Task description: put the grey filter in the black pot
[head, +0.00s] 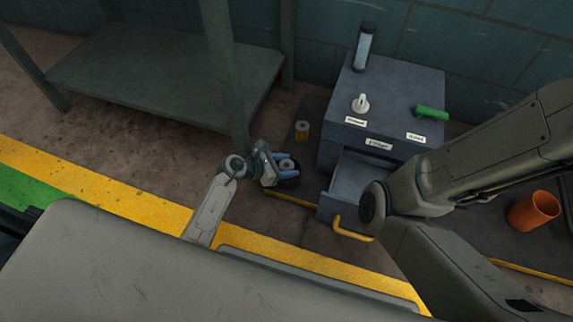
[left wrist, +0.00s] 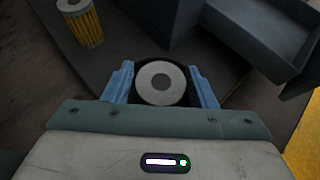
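The grey filter (left wrist: 161,82) is a short cylinder with a pale end face and a grey centre. It also shows in the head view (head: 287,164). My left gripper (head: 284,165) has its two blue fingers (left wrist: 161,84) close against both sides of the filter, so it looks shut on it. The black pot (head: 290,183) is directly below the filter, and its dark rim (left wrist: 160,60) shows around the filter in the left wrist view. How deep the filter sits in the pot is hidden. My right gripper is out of view.
A yellow filter (head: 302,130) stands just behind the pot. A dark blue cabinet (head: 335,138) with an open drawer (head: 357,178) stands to the right. An orange cup (head: 533,211) is at far right. A metal shelf (head: 165,75) and its leg stand behind my left arm.

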